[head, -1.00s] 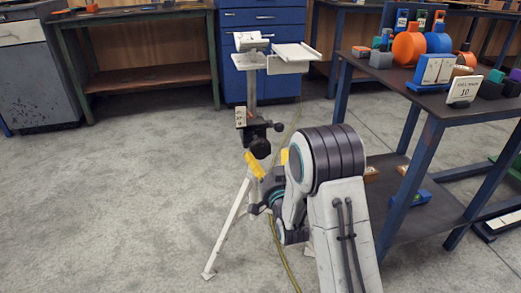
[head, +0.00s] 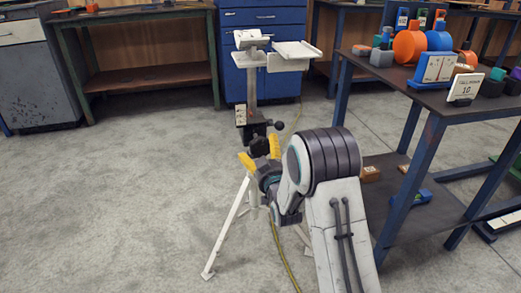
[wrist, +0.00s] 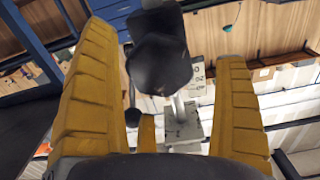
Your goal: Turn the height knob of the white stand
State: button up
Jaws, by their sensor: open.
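The white stand (head: 252,88) rises on splayed white legs in the middle of the head view, with a small tray (head: 295,54) at its top. A dark round knob (head: 257,146) sits low on its column, just above my gripper. My gripper (head: 261,157) has its yellow fingers spread and pointing up at the knob. In the wrist view the black knob (wrist: 158,62) shows large between the fingers of my gripper (wrist: 166,50), with visible gaps on both sides. The lower part of the stand is partly hidden behind my arm.
A smaller black ball handle (head: 278,125) sticks out to the right of the column. A blue-legged table (head: 435,110) with colored parts stands to the right. A blue drawer cabinet (head: 262,85) is behind the stand. The grey floor (head: 110,200) at left is clear.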

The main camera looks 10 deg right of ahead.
jog(key=shift+w, duration=1.4)
jog(key=c, duration=1.2)
jog(key=shift+m, duration=3.3)
